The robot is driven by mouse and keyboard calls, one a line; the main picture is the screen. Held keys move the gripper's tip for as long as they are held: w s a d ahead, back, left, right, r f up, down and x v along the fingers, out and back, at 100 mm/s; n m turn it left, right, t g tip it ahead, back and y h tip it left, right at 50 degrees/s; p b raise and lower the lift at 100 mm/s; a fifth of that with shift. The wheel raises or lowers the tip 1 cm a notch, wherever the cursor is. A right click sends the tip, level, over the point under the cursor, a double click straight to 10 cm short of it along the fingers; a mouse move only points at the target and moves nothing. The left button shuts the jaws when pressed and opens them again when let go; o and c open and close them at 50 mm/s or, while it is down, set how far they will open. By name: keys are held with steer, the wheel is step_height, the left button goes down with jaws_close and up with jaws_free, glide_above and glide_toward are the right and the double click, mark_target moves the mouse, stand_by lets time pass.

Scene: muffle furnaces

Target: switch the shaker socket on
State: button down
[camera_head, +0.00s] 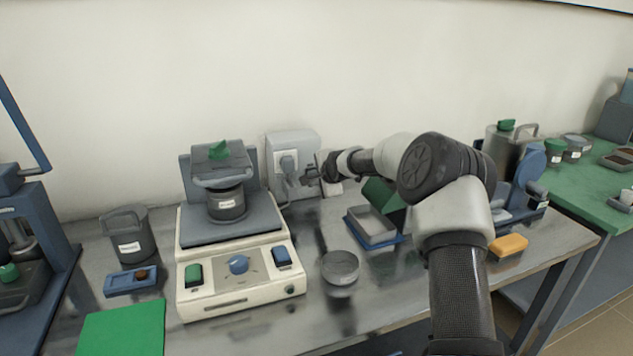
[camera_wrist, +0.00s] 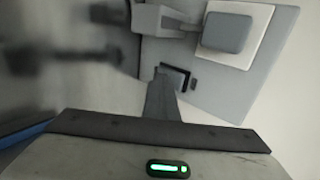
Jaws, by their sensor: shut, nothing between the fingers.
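The shaker socket (camera_head: 293,140) is a light grey box on the wall behind the bench. A grey plug (camera_head: 288,161) sits in its white plate, and the plug also shows in the wrist view (camera_wrist: 228,32). A small dark-framed switch (camera_wrist: 178,77) shows beside the plate in the wrist view. My gripper (camera_head: 314,175) is shut and empty at the right side of the socket. In the wrist view my gripper's narrow tip (camera_wrist: 163,78) overlaps the switch's edge. I cannot tell whether it touches, nor the switch's position. The cream shaker (camera_head: 240,285) stands on the bench, left of my arm.
A round grey dish (camera_head: 340,268) and a blue-rimmed tray (camera_head: 374,232) stand on the bench below my arm. A lidded grey pot (camera_head: 129,238) is left of the shaker. A yellow block (camera_head: 509,245) lies to the right.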

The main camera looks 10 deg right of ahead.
steer(key=shift+r, duration=0.1)
steer(key=shift+r+p, duration=0.45)
steer(key=shift+r, duration=0.35)
